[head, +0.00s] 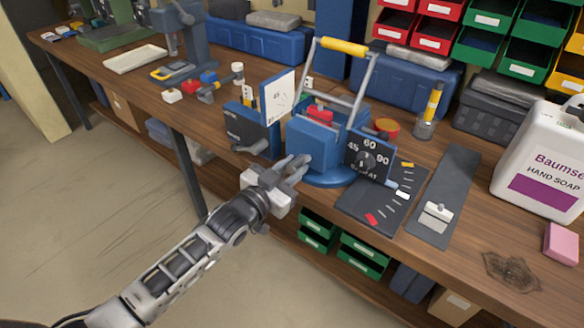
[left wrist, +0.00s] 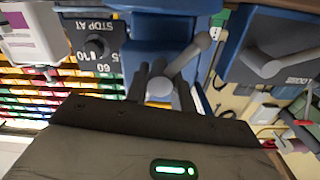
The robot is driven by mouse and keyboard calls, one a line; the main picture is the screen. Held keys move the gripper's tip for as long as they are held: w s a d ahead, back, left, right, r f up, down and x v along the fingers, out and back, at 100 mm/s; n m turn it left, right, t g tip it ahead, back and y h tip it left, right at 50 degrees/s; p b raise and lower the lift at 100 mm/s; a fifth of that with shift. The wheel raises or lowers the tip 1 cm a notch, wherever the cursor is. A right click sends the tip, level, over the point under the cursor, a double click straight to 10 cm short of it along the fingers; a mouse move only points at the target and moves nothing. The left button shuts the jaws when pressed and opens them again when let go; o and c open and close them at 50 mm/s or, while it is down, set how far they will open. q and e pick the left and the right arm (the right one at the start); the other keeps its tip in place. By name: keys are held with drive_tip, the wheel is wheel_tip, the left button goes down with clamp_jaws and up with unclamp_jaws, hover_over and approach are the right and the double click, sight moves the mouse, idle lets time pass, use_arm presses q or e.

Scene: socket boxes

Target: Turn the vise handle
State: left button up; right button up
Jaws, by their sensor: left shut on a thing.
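The blue vise (head: 312,143) stands on a round blue base at the bench's front edge. Its grey handle (left wrist: 190,58) shows in the left wrist view as a slanted bar with a rounded end, meeting a round hub. My left gripper (head: 288,170) is at the vise's front. In the left wrist view its dark fingers (left wrist: 160,85) lie on either side of the hub, shut on the handle. The fingers partly hide the grip. A black dial panel (head: 367,160) marked 45, 60, 90 stands right of the vise; it also shows in the left wrist view (left wrist: 95,50). My right gripper is not in view.
A blue box with a dark front (head: 250,130) and grey lever stands close left of the vise. A yellow-topped frame (head: 343,47) rises behind. The floor left is clear.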

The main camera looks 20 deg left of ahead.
use_arm(q)
drive_tip(key=shift+s+f, duration=0.1)
drive_tip(key=shift+f, duration=0.15)
drive_tip(key=o, duration=0.8)
drive_tip(key=shift+c, duration=0.2)
drive_tip(key=shift+o, duration=1.1)
drive_tip(key=shift+r, duration=0.2)
drive_tip(key=b+v, duration=0.1)
drive_tip(key=v, duration=1.5)
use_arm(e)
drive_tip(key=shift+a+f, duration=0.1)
